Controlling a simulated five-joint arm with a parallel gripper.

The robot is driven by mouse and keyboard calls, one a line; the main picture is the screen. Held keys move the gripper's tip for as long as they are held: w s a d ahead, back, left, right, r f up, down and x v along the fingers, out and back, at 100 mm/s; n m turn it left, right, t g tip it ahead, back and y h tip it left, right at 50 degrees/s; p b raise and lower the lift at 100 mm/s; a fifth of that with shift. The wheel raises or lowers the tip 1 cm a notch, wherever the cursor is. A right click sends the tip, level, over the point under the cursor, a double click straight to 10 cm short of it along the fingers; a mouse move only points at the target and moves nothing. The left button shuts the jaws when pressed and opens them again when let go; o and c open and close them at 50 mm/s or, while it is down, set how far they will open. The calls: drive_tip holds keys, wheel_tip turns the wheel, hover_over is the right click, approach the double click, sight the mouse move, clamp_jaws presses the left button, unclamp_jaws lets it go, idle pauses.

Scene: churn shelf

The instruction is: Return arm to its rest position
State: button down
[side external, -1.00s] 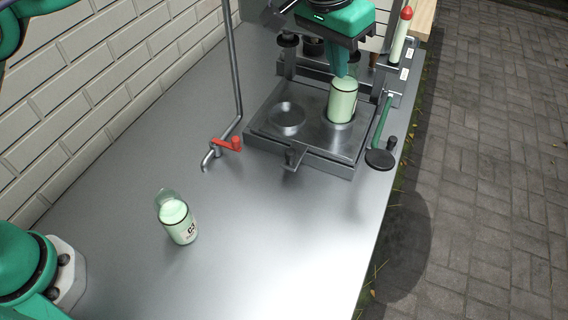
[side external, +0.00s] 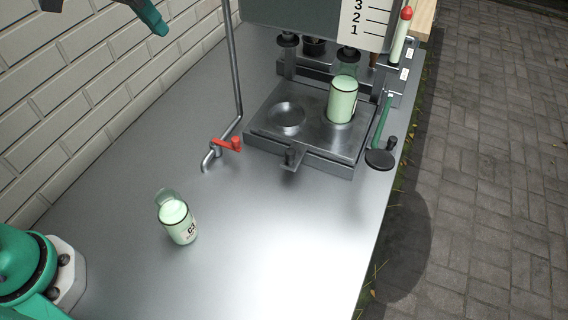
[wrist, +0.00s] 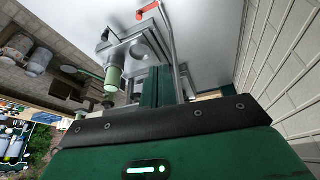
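My gripper (side external: 156,22) is at the top left of the side view, raised in front of the brick wall and partly cut off by the frame edge. Its green finger (wrist: 157,88) also shows in the wrist view. I see nothing held in it, but cannot tell whether it is open or shut. A glass of pale green liquid (side external: 342,104) stands upright in the right recess of the metal plate fixture (side external: 310,138). The left recess is empty. A second pale green glass (side external: 179,225) stands on the counter, well apart from the gripper.
A pipe with a red-handled tap (side external: 228,144) rises from the counter beside the fixture. A grey panel with a numbered scale (side external: 366,20) hangs above it. A green lever (side external: 384,122) and a red-tipped cylinder (side external: 402,38) are at the right. The counter's front (side external: 270,245) is largely clear.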

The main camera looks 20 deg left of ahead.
drive_tip(key=s+a+f+n, duration=0.1)
drive_tip(key=s+a+f, duration=0.3)
drive_tip(key=s+a, duration=0.2)
drive_tip(key=s+a+f+n+t+y, duration=0.1)
drive_tip(key=s+a+f, duration=0.3)
drive_tip(key=s, duration=0.5)
drive_tip(key=shift+a+f, duration=0.4)
drive_tip(key=shift+a, duration=0.65)
drive_tip(key=shift+s, duration=0.1)
